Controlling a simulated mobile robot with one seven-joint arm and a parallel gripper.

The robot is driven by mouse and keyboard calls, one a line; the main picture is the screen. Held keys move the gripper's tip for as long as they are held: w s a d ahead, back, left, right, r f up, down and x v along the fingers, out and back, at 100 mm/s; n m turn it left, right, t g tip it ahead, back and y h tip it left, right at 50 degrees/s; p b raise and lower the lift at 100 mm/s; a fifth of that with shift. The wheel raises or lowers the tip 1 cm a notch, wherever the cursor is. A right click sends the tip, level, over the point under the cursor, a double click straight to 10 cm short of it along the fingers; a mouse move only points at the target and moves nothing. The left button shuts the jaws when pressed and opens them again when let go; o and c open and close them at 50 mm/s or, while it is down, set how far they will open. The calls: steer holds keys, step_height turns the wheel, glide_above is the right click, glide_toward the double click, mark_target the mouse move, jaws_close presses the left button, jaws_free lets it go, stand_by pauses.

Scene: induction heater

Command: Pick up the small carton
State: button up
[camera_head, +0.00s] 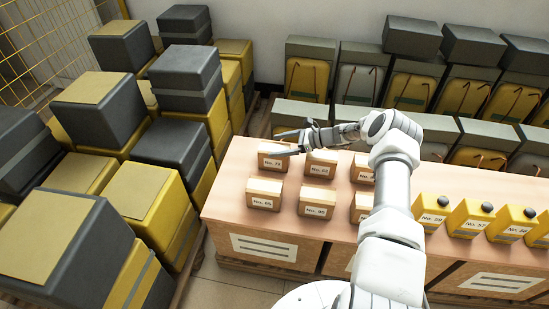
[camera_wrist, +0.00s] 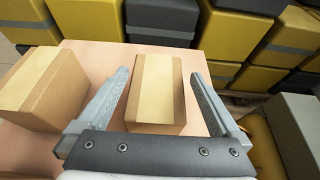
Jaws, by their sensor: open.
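Several small brown cartons with pale tape on top stand in two rows on the wooden table (camera_head: 235,207). My gripper (camera_head: 282,143) is over the back-left carton, labelled No. 13 (camera_head: 272,163), and partly covers its top. In the wrist view my gripper (camera_wrist: 160,76) is open, with one finger on each side of a carton (camera_wrist: 157,92). Gaps show between the carton and both fingers.
Another carton (camera_wrist: 42,90) is close to the left finger in the wrist view. Yellow cases (camera_head: 468,218) with round dark knobs stand at the table's right. Stacked yellow and dark crates (camera_head: 128,190) fill the left; more cases line the back wall.

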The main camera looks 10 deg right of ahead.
mark_target(268, 147)
steer(key=b+x, duration=0.1)
steer(key=x, duration=0.3)
steer(key=shift+a+f, duration=0.15)
steer(key=shift+a, duration=0.25)
steer(key=c, duration=1.5)
